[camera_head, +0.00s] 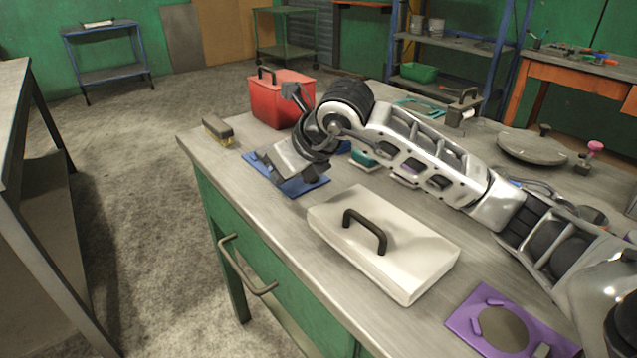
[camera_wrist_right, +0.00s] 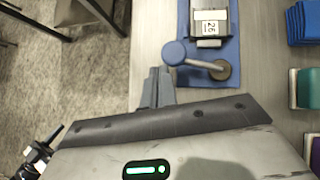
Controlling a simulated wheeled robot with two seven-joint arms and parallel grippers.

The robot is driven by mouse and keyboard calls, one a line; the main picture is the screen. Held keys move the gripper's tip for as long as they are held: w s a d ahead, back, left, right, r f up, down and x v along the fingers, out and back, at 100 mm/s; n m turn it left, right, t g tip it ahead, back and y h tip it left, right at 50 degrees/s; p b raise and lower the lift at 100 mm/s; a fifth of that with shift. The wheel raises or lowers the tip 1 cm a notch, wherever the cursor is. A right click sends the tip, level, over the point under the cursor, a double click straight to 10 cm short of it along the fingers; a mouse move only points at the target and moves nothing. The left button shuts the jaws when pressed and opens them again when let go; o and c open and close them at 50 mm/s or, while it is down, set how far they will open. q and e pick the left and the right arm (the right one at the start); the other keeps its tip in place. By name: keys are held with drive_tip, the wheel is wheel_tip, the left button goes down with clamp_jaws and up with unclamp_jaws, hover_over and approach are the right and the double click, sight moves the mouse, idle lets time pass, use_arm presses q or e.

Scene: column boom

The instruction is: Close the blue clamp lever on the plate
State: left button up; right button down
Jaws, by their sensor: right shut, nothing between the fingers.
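The blue plate (camera_head: 292,190) lies on the bench near its left edge, largely covered by my right gripper (camera_head: 286,163) in the head view. In the wrist view the plate (camera_wrist_right: 184,20) carries a block with a white label (camera_wrist_right: 209,25). The blue clamp lever (camera_wrist_right: 198,61) stretches left from a round pivot (camera_wrist_right: 222,69) to a rounded knob over the plate's left edge. My right gripper (camera_wrist_right: 157,80) is shut and empty, its fingertips just below the knob; whether they touch it I cannot tell. My left gripper is not in view.
A white lidded box (camera_head: 340,241) with a dark handle and a purple plate (camera_head: 476,306) lie nearer. A red box (camera_head: 277,104) stands behind my gripper, a brush (camera_head: 217,131) near the left bench edge. A teal box (camera_wrist_right: 307,88) is right of the plate.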

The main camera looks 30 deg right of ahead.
drive_tip(key=shift+w+a+b, duration=0.2)
drive_tip(key=shift+w+b, duration=0.1)
drive_tip(key=shift+w, duration=0.35)
drive_tip(key=shift+w+a+b, duration=0.15)
drive_tip(key=shift+w+b, duration=0.15)
drive_tip(key=shift+w, duration=0.4)
drive_tip(key=shift+a, duration=0.1)
drive_tip(key=shift+s+a, duration=0.15)
drive_tip(key=shift+s, duration=0.2)
drive_tip(key=s, duration=0.1)
drive_tip(key=a, duration=0.1)
drive_tip(key=s, duration=0.1)
drive_tip(key=shift+s+a+r, duration=0.15)
drive_tip(key=shift+s+r, duration=0.15)
drive_tip(key=s+a+r, duration=0.2)
drive_tip(key=s+r, duration=0.4)
drive_tip(key=r, duration=0.1)
drive_tip(key=shift+s+a+r, duration=0.15)
drive_tip(key=shift+a+r, duration=0.15)
drive_tip(key=shift+r, duration=0.05)
